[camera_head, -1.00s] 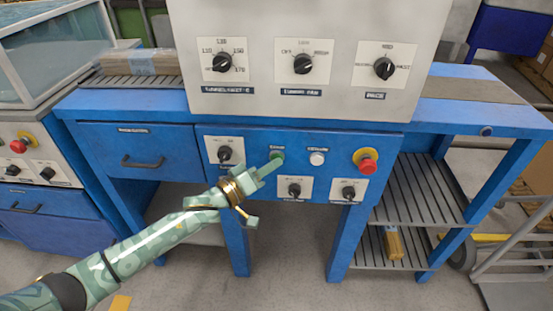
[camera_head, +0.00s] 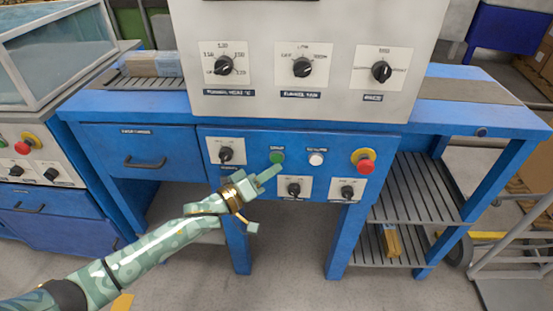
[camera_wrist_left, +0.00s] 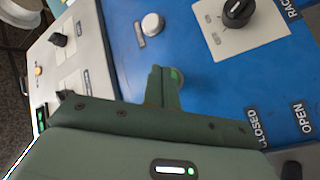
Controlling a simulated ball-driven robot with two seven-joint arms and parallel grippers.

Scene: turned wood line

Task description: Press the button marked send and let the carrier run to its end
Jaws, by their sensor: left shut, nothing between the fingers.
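A blue control panel (camera_head: 240,185) carries a green button (camera_head: 277,156), a white button (camera_head: 316,158) and a red knob on a yellow base (camera_head: 364,161). The small labels above the buttons are too blurred to read, so I cannot tell which is marked send. My left gripper (camera_head: 268,174) is shut and empty, its tips just below the green button. In the left wrist view the shut fingers (camera_wrist_left: 163,85) partly cover the green button (camera_wrist_left: 178,77); whether they touch it is unclear. The white button (camera_wrist_left: 152,24) is clear of them. I cannot make out a carrier. My right gripper is out of view.
A grey panel with several black dials (camera_head: 302,67) stands above. A drawer (camera_head: 140,150) is at left, a trolley (camera_head: 505,240) at right.

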